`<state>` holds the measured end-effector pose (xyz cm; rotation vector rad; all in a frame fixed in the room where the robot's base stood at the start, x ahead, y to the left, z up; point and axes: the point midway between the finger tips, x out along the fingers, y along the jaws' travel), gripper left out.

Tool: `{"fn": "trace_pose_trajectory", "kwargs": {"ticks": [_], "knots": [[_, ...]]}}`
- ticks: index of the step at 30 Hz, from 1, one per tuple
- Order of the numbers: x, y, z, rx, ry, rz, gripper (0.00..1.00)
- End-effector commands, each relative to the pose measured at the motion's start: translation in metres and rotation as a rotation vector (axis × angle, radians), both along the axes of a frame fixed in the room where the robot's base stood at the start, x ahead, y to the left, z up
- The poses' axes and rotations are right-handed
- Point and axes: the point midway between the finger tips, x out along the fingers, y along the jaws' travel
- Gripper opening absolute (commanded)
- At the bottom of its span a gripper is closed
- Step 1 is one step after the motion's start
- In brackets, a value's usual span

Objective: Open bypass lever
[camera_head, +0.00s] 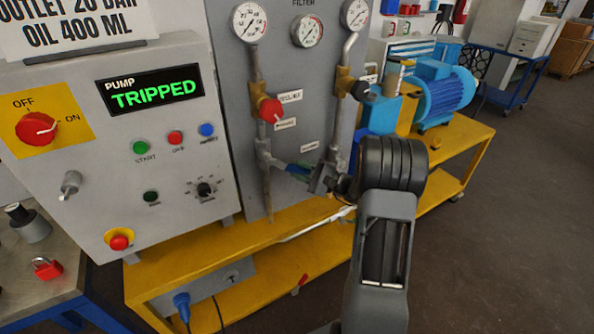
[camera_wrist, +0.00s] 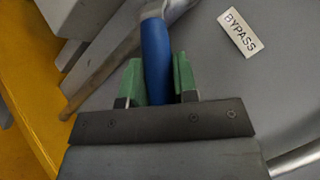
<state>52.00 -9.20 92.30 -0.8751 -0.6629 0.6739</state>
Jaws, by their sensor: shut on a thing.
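The bypass lever (camera_wrist: 157,58) has a blue grip. In the wrist view it runs down between the two green fingers of my gripper (camera_wrist: 159,82), which are shut on it. Its upper end meets a grey metal fitting. A white label reading BYPASS (camera_wrist: 240,33) is on the grey panel to the right of the lever. In the head view a bit of the blue lever (camera_head: 297,168) shows on the pipework at the panel's lower part, just left of my gripper (camera_head: 318,180). My arm covers the area to the right, and the fingertips are small there.
A control box (camera_head: 160,160) with a display reading PUMP TRIPPED stands left of the panel. A red-handled valve (camera_head: 270,110) and a black-handled valve (camera_head: 360,90) sit above the lever. The yellow bench (camera_head: 185,270) runs below. A blue motor (camera_head: 445,92) is behind, right.

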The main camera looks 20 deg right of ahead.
Motion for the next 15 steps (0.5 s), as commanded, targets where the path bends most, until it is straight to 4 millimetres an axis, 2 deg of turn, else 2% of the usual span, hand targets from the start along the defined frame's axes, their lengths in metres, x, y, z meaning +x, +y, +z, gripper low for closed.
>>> {"fn": "trace_pose_trajectory", "kwargs": {"ticks": [8, 9, 15], "knots": [[0.0, -0.0001, 0.0001, 0.0, 0.0, 0.0, 0.0], [0.0, -0.0001, 0.0001, 0.0, 0.0, 0.0, 0.28], [0.0001, 0.0001, 0.0002, 0.0, 0.0, 0.0, 0.47]]}}
